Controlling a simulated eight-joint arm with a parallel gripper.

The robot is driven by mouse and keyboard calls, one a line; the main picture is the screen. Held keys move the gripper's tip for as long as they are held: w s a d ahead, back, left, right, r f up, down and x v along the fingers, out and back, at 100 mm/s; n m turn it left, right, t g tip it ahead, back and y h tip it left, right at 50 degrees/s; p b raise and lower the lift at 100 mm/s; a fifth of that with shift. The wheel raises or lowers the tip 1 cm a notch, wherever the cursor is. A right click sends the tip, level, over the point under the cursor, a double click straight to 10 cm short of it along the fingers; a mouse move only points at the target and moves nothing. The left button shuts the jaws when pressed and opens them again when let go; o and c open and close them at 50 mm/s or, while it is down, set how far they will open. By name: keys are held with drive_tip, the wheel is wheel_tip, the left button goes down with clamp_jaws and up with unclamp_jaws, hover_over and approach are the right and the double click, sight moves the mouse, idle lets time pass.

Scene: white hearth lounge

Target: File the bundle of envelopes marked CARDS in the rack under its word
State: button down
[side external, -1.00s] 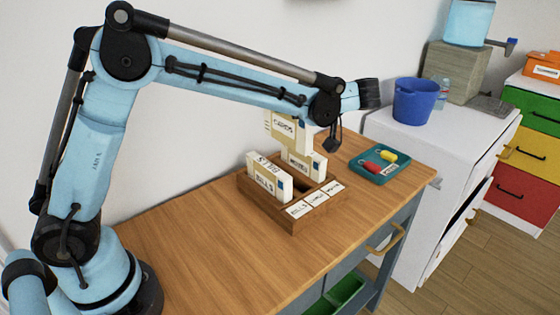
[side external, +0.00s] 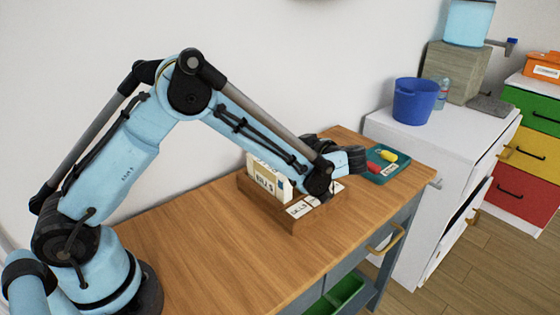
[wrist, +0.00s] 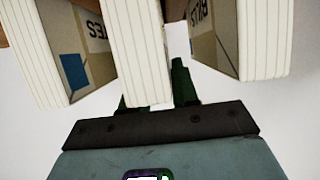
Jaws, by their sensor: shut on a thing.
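The wooden rack (side external: 262,205) stands on the table with word labels along its front; the first label reads BILLS and my arm covers part of the others. My gripper (wrist: 158,84) is shut on a pale envelope bundle (wrist: 138,45), the CARDS one, its edge towards the wrist camera. This bundle is upright between the BILLS bundle (wrist: 212,35) and a bundle ending in "TES" (wrist: 88,50). In the side view the BILLS bundle (side external: 266,182) stands at the rack's left; my wrist hides the held bundle and the other one. How deep the held bundle sits cannot be told.
A teal tray (side external: 376,177) with a red and a yellow item lies behind the rack, close past my wrist. A blue bucket (side external: 415,101) stands on the white cabinet at right. The table's front left (side external: 210,260) is clear.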

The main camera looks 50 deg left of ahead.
drive_tip(key=shift+f, duration=0.15)
drive_tip(key=c, duration=0.8)
unclamp_jaws()
drive_tip(key=shift+c, duration=0.2)
